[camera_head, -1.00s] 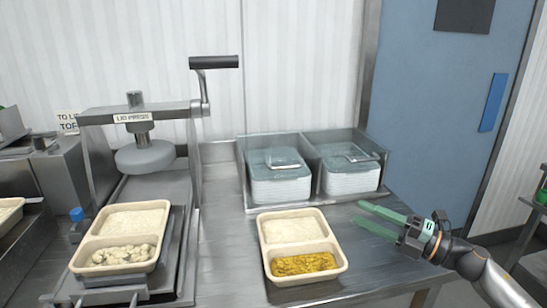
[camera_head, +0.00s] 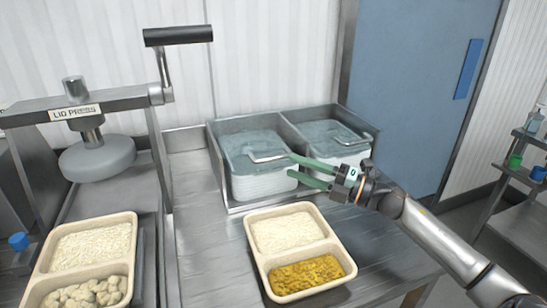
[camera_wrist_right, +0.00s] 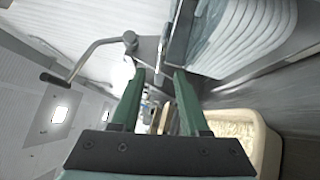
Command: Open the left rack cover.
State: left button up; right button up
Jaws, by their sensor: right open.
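A metal two-bay rack (camera_head: 222,187) stands against the wall. Its left bay holds a stack of white lids under a clear left rack cover (camera_head: 250,142), which is closed. A pale bar handle (camera_head: 268,157) is on that cover. My right gripper (camera_head: 291,166) is open, with its two green fingers pointing left. Its tips are close to the right end of the left handle; I cannot tell whether they touch. In the right wrist view the open fingers (camera_wrist_right: 160,76) show nothing clearly gripped between them. My left gripper is not in view.
The closed right cover (camera_head: 322,134) has its own handle. A two-part tray (camera_head: 258,262) with rice and yellow food stands in front of the rack. The lid press (camera_head: 75,111) and another filled tray (camera_head: 137,240) are at the left. Bare steel table lies between the trays.

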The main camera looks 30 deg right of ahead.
aim_at(274, 159)
jog(key=shift+p+x, duration=0.45)
jog(key=shift+x, duration=2.9)
grip_shut()
